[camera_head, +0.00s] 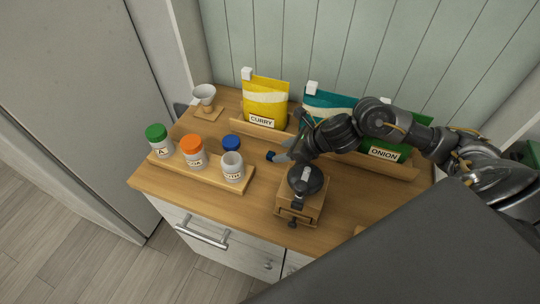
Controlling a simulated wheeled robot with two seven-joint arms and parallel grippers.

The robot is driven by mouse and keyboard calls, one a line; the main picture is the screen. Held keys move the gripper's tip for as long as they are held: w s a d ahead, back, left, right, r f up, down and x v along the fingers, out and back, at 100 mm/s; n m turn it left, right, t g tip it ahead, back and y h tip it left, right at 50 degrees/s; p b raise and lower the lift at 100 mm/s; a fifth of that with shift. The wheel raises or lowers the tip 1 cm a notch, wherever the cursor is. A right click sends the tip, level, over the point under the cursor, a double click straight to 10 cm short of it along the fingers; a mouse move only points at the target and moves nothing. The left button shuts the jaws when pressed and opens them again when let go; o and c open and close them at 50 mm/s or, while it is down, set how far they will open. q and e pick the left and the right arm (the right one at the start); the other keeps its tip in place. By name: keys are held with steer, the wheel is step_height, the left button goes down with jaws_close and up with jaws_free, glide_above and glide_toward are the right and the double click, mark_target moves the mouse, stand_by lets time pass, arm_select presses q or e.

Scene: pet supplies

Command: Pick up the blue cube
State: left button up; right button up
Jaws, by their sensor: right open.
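I see no clear blue cube in the head view. A round blue lid (231,142) lies behind an uncapped white jar (232,167) at the left of the wooden counter (222,208). A small dark blue piece (271,156) shows at the tip of my right gripper (282,154); I cannot tell whether it is part of the gripper or a separate thing. My right gripper is open, reaching in from the right above the middle of the counter, to the right of the blue lid. My left gripper is not in view.
A wooden grinder (298,205) stands just in front of my right gripper. Jars with green (156,131) and orange (191,144) lids stand on a board at left. Yellow curry (265,101) and green onion (384,154) packets stand at the back. A cup (204,95) is back left.

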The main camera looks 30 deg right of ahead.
mark_target(272, 154)
steer(key=shift+p+x, duration=0.4)
steer(key=shift+x, duration=2.15)
steer(key=shift+d, duration=0.1)
jaws_close()
